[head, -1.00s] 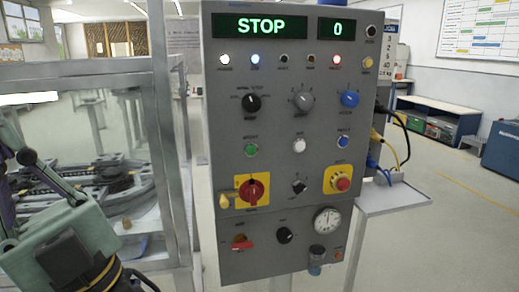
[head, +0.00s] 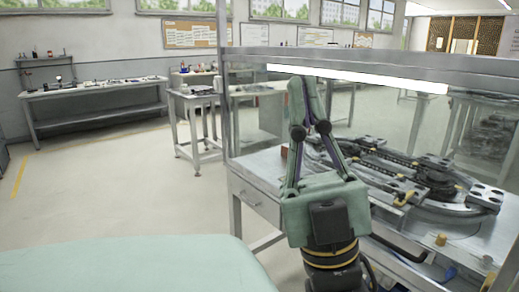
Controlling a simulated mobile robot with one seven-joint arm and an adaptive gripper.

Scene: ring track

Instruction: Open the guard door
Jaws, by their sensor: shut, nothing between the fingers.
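The guard enclosure has a metal top rail (head: 400,69) and clear panes around the ring track (head: 425,180). I cannot tell which pane is the guard door, or whether it is open. A dark bar (head: 402,249), possibly a handle, shows low at the front, just right of my gripper's base. My gripper (head: 304,84) points up in front of the enclosure's left part, its fingers shut and empty. My gripper's body hides part of the enclosure's front.
A metal table with a drawer (head: 262,199) carries the track. A small side table (head: 195,97) stands behind left, and a long workbench (head: 95,92) is along the far left wall. The floor (head: 105,190) at left is clear.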

